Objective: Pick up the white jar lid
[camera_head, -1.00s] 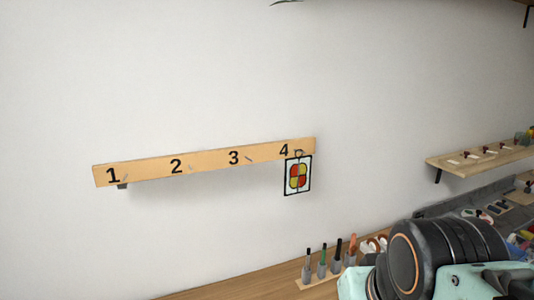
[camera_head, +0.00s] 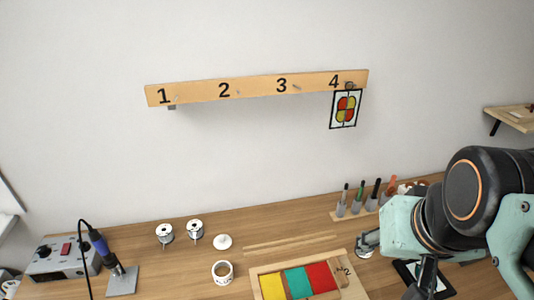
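A small round white lid with a knob (camera_head: 223,241) lies on the wooden workbench, left of the picture's middle. A white open-topped jar or ring (camera_head: 222,272) stands just in front of it. My arm comes in from the right side. Part of my gripper (camera_head: 420,285) shows low at the right, well to the right of the lid and apart from it. Its fingertips are cut off or hidden, so its opening cannot be told.
Two spools (camera_head: 165,234) stand left of the lid. A soldering station (camera_head: 62,258) is at far left. A wooden tray (camera_head: 258,290) with coloured glass sheets lies in front. Pens in a holder (camera_head: 357,207) stand at the back right. A numbered hook rail (camera_head: 258,88) is on the wall.

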